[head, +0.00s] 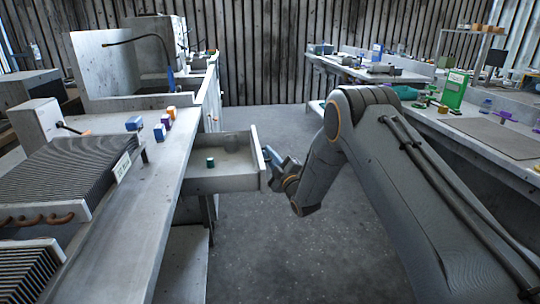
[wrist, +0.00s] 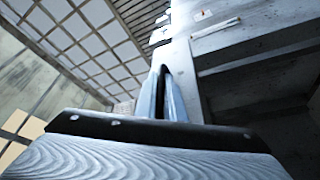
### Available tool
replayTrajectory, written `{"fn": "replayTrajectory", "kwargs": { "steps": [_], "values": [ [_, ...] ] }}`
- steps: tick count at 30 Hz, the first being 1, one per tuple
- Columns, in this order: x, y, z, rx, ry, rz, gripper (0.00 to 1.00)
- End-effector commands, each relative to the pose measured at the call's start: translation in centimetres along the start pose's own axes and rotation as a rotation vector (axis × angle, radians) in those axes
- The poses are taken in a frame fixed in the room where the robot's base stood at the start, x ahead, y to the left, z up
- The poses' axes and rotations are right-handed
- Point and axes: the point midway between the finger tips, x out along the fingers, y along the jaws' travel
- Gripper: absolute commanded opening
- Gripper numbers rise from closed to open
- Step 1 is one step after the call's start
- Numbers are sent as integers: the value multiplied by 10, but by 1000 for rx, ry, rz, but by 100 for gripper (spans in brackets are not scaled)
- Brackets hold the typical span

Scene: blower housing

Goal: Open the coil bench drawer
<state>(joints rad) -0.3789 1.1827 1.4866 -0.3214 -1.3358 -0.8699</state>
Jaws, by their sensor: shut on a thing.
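The coil bench (head: 140,215) is the long grey bench on the left. Its drawer (head: 222,184) is pulled out to the right, over the aisle floor, and I see inside it. A small green cylinder (head: 210,162) and a rounded grey thing (head: 231,142) are in the drawer. My gripper (head: 268,152) is at the outer face of the drawer front, shut on its handle. The handle itself is hidden by the fingers. In the wrist view the two fingers (wrist: 165,92) are close together, and their tips' hold cannot be made out.
A finned coil (head: 65,175) and several small coloured blocks (head: 160,131) are on the coil bench top. A second bench (head: 475,135) with tools and a green box (head: 454,89) runs along the right. The floor (head: 280,250) between the benches is clear.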

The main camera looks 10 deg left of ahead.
Motion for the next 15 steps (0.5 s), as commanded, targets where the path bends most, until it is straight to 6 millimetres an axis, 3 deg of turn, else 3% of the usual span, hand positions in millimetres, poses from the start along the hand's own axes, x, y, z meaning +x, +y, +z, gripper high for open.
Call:
{"fn": "replayTrajectory", "kwargs": {
  "steps": [3, 5, 15],
  "values": [
    [0, 0, 0, 0, 1, 0, 0],
    [0, 0, 0, -1, 1, 1, 16],
    [-3, 1, 1, 0, -2, 0, 17]
  ]
}}
